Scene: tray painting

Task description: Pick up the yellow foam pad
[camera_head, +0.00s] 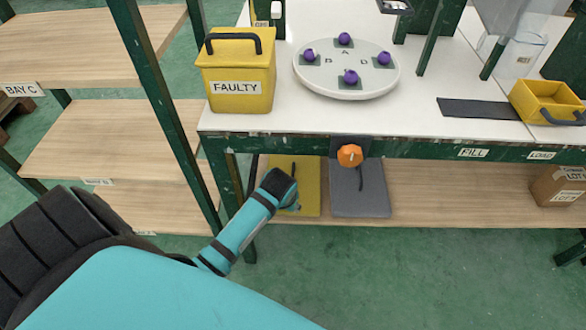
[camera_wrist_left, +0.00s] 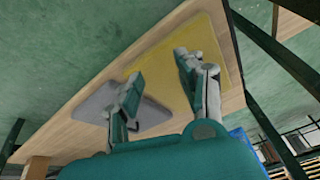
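The yellow foam pad (camera_head: 309,178) lies flat on the wooden lower shelf under the white-topped bench, left of a grey pad (camera_head: 347,204). My left arm reaches down to it in the head view, and my left gripper (camera_head: 292,203) is over the pad's left part, mostly hidden by the wrist. In the left wrist view the gripper (camera_wrist_left: 158,76) is open, with its two fingers apart over the yellow pad (camera_wrist_left: 160,60). My right gripper is not in view.
The bench's front edge (camera_head: 420,147) overhangs the shelf, with an orange knob (camera_head: 350,156) on it. A green bench leg (camera_head: 222,175) stands close to my left arm. A yellow FAULTY bin (camera_head: 238,70) and round tray (camera_head: 345,88) are above.

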